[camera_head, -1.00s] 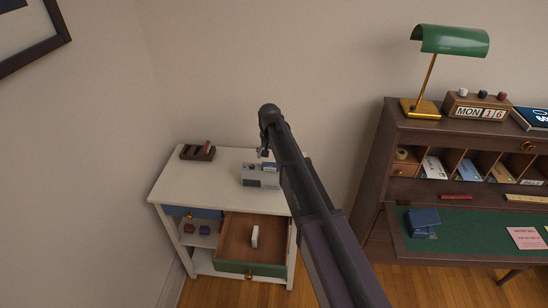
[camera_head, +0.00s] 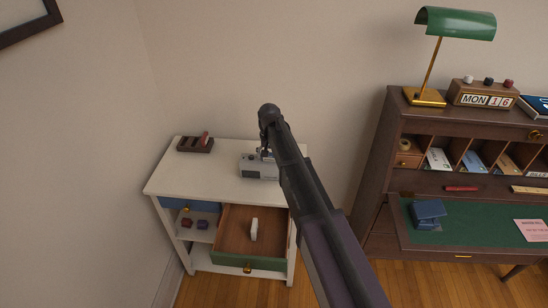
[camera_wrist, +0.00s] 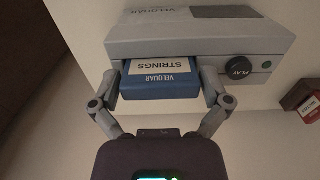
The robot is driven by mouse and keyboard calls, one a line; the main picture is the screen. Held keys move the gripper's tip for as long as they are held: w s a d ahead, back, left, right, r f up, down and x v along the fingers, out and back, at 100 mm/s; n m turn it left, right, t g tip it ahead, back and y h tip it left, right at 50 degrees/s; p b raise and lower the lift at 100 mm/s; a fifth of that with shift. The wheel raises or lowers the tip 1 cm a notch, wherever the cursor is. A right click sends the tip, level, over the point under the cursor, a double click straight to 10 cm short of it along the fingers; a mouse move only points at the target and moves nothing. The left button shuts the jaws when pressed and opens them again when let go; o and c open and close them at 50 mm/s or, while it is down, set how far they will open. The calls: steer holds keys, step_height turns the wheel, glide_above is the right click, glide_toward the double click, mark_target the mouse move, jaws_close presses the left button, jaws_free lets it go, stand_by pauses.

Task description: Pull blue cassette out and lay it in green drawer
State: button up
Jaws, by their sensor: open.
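The blue cassette (camera_wrist: 160,80), labelled VELQUAR STRINGS, sticks partly out of the slot of a grey player (camera_wrist: 200,40) with a PLAY button. The player also shows in the head view (camera_head: 258,167), on top of the white cabinet. My gripper (camera_wrist: 165,88) is open, with one finger on each side of the cassette's protruding end. I cannot tell whether the fingers touch it. The green-fronted drawer (camera_head: 247,262) is pulled open below the cabinet top. A white object (camera_head: 254,230) stands inside it.
A dark rack (camera_head: 195,145) holding a red item is at the cabinet's back left; part of it also shows in the wrist view (camera_wrist: 298,97). A blue drawer (camera_head: 203,205) and a shelf with small dark red and purple items are left of the open drawer. A wooden desk (camera_head: 385,130) stands at the right.

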steer(key=shift+c, duration=0.2)
steer(key=c, duration=0.7)
steer(key=shift+c, duration=0.4)
steer(key=shift+r+p, duration=2.1)
steer(key=shift+p, duration=0.05)
steer(key=shift+r+p, duration=1.9)
